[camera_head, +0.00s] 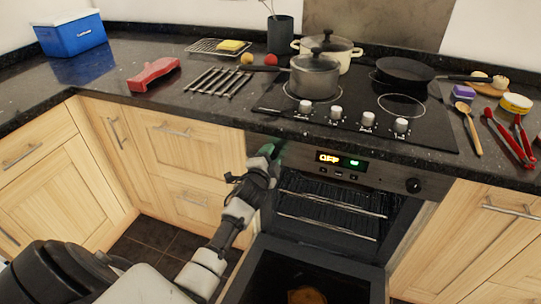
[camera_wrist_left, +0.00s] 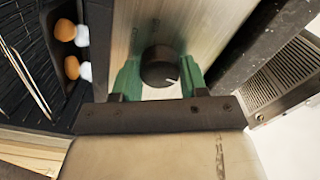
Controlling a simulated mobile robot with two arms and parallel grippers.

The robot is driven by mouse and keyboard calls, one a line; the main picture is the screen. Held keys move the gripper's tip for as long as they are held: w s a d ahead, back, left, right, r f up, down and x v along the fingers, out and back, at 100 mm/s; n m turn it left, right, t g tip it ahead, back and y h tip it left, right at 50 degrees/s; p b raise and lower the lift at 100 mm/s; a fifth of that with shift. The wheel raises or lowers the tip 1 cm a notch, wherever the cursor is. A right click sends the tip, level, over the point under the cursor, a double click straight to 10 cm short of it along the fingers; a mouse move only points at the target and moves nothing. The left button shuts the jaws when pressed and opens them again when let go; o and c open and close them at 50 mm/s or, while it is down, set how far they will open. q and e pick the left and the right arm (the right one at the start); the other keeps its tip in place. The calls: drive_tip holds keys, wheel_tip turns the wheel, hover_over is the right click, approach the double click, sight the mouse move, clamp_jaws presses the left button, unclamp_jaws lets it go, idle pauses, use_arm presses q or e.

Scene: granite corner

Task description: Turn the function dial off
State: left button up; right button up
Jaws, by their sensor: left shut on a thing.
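The oven (camera_head: 337,180) has a control panel with a display (camera_head: 340,160) whose lit orange letters appear to read OFF, beside green digits. My left gripper (camera_head: 268,158) is at the left end of this panel and hides the dial there in the head view. In the left wrist view a round black dial (camera_wrist_left: 160,67) with a white mark toward its lower right sits between the green fingers of my left gripper (camera_wrist_left: 158,82), which is shut on it. Another black dial (camera_head: 413,185) is at the panel's right end. My right gripper is not in view.
The oven door (camera_head: 345,278) hangs open below the panel, with racks (camera_head: 325,222) inside. A grey pot (camera_head: 314,78), a white pot (camera_head: 334,52) and a black pan (camera_head: 404,71) stand on the cooktop. Dark worktop edges overhang the panel.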

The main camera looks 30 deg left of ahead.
use_arm(q)
drive_tip(key=shift+n, duration=0.7)
drive_tip(key=o, duration=0.9)
drive_tip(key=v, duration=1.1)
drive_tip(key=shift+a+f+p, duration=0.1)
drive_tip(key=shift+p, duration=0.2)
